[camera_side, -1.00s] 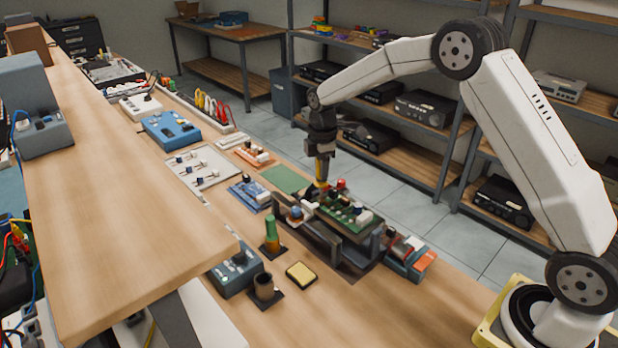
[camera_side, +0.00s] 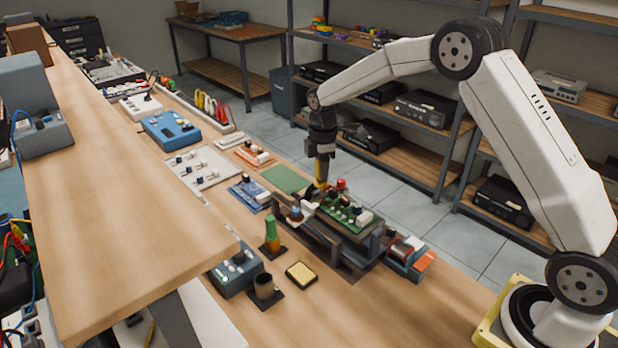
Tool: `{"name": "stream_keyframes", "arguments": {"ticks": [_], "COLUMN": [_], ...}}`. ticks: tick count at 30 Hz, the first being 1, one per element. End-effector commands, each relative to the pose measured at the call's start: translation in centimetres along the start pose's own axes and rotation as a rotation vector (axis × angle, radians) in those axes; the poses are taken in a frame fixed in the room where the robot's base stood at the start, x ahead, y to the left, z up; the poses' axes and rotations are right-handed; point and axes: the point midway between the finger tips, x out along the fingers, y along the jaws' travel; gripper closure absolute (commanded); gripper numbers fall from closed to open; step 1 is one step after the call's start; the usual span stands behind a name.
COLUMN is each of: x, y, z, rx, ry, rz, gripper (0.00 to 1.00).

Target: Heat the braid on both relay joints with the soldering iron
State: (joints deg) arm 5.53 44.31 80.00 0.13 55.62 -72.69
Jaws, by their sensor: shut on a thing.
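My gripper (camera_side: 321,150) points down over the far left end of the circuit board and is shut on the soldering iron. The soldering iron (camera_side: 321,170) shows a yellow-orange handle and hangs upright, its lower end at or just above the board. The green circuit board (camera_side: 348,212) is held in a dark board holder (camera_side: 335,248) and carries several small parts. The relay joints and the braid are too small to tell apart here, and I cannot tell whether the tip touches them.
A yellow sponge (camera_side: 301,275), a dark cup (camera_side: 264,287) and a green-and-orange upright tool (camera_side: 271,236) stand in front of the holder. A spool unit (camera_side: 408,257) is to its right. A green mat (camera_side: 287,179) and a blue module (camera_side: 250,194) lie to the left. Bare bench lies at the front right.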

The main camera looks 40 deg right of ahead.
Motion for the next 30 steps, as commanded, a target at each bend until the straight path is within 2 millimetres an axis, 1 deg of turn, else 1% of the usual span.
{"name": "stream_keyframes", "arguments": {"ticks": [21,30], "x": [0.63,0.6], "y": [-0.01,0.0], "z": [0.0,0.0], "rx": [0.0,0.0], "ry": [0.0,0.0], "rz": [-0.001,0.0], "gripper": [1.0,1.0]}}
